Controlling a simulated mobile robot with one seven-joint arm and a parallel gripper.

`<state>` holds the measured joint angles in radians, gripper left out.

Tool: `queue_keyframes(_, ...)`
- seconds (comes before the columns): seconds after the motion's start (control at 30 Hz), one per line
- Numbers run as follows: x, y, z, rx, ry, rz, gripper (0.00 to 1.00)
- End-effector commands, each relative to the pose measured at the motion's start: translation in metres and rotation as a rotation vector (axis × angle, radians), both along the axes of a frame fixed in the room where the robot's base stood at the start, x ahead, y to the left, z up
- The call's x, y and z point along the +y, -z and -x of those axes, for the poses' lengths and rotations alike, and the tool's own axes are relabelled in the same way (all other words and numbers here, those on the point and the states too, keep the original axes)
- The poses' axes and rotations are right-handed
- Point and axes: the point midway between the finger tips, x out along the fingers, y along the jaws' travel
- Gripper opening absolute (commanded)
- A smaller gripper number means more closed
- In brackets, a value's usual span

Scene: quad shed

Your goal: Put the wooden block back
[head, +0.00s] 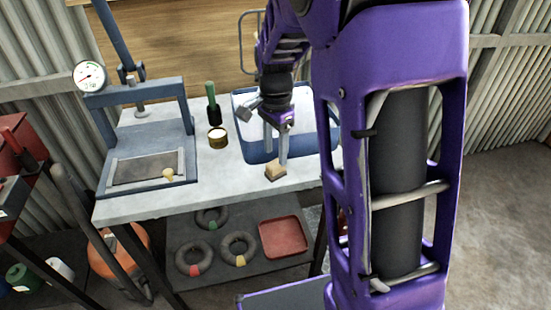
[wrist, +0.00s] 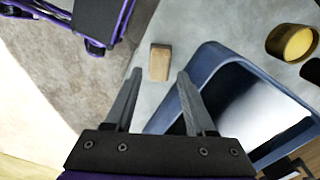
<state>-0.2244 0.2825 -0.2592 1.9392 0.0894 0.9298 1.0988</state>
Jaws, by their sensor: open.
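The small wooden block (head: 275,172) rests on the pale worktop near its front edge, in front of the blue-rimmed tray (head: 251,157). In the wrist view the block (wrist: 160,62) shows ahead of the fingertips, roughly midway between them. My gripper (head: 276,158) points down above and just behind the block. Its two fingers are apart and empty, as the wrist view also shows (wrist: 160,75). I cannot tell the exact height of the fingertips over the block.
A press (head: 140,130) with a gauge stands on the left of the worktop (head: 222,186). Rings and a red tray (head: 284,237) lie on the shelf below. Worktop left of the block is clear.

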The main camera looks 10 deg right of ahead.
Motion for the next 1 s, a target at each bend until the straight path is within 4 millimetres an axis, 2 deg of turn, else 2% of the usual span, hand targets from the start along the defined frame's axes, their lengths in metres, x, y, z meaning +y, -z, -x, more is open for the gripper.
queue_keyframes(0.03,0.0,-0.015,-0.001,-0.004,0.0,-0.001,0.55)
queue_keyframes(0.1,0.0,-0.03,-0.001,-0.004,0.001,-0.001,0.55)
queue_keyframes(0.33,0.0,-0.062,0.0,-0.001,0.0,0.001,0.55)
queue_keyframes(0.5,0.0,-0.07,0.0,0.0,0.0,0.0,0.55)
queue_keyframes(0.83,-0.001,-0.071,0.001,0.001,0.0,0.004,0.55)
queue_keyframes(1.0,-0.01,-0.077,0.01,0.003,-0.002,0.05,0.55)
